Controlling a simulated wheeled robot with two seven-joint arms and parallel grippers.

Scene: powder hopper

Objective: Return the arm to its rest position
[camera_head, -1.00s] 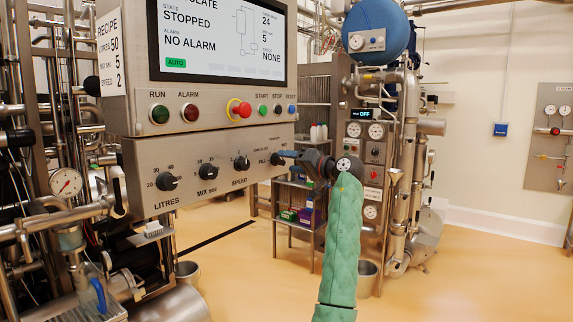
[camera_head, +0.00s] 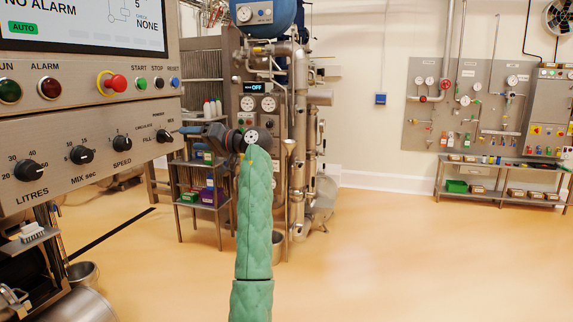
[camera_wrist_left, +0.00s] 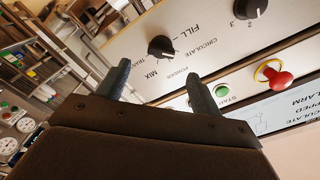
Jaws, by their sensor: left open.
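My left arm (camera_head: 256,210), in a green quilted sleeve, rises from the bottom of the head view and stays raised beside the control panel. Its gripper (camera_head: 184,130) points left at the panel's lower right corner, close to the selector knob (camera_head: 163,135). In the left wrist view the two dark fingers stand apart with nothing between them (camera_wrist_left: 158,68). Beyond them is the panel face with the same black selector knob (camera_wrist_left: 161,46), which looks clear of the fingers. My right gripper is in neither view.
The control panel (camera_head: 90,150) fills the left side, with a red stop button (camera_head: 116,83) and a screen (camera_head: 90,22). A small shelf rack (camera_head: 200,185) and a steel machine (camera_head: 262,130) stand behind my arm. The floor (camera_head: 400,255) on the right is open.

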